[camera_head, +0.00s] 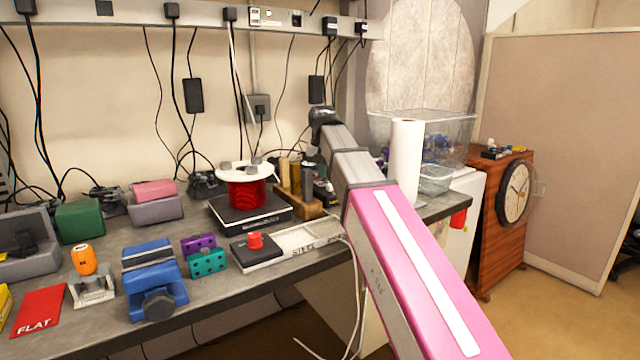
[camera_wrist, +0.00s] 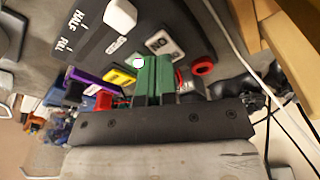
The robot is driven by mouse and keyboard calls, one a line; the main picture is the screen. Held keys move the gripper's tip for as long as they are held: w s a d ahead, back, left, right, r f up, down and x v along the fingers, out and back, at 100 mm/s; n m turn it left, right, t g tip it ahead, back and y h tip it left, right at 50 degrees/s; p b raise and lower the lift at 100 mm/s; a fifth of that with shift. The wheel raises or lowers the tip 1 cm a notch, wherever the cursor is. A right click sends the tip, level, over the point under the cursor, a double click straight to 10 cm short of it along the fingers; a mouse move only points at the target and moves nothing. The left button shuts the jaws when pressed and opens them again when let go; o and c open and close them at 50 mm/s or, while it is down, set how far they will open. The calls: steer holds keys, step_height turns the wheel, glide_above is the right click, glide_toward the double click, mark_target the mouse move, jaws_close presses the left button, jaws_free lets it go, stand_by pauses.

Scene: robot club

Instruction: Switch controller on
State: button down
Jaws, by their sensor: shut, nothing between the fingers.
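In the wrist view the controller (camera_wrist: 95,50) is a dark panel with white lettering "HALF", "FULL" and "SPEED", and a white knob (camera_wrist: 120,14). A white plate with dark lettering, which looks like an inverted "ON" (camera_wrist: 165,45), sits on its right part. My gripper (camera_wrist: 153,62) is shut, its green fingers together and empty, in front of the panel just below that plate. The fingertips cover part of the panel, so the switch and any contact are hard to make out. In the head view my arm reaches toward the back of the bench; the fingers and the controller cannot be made out there.
In the head view, a red spool (camera_head: 246,190) on a black base, a wooden tool block (camera_head: 298,200) and a white roll (camera_head: 405,160) stand near my arm. Cables hang along the wall.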

mark_target(322, 184)
steer(key=shift+r, duration=2.45)
steer(key=shift+s, duration=0.1)
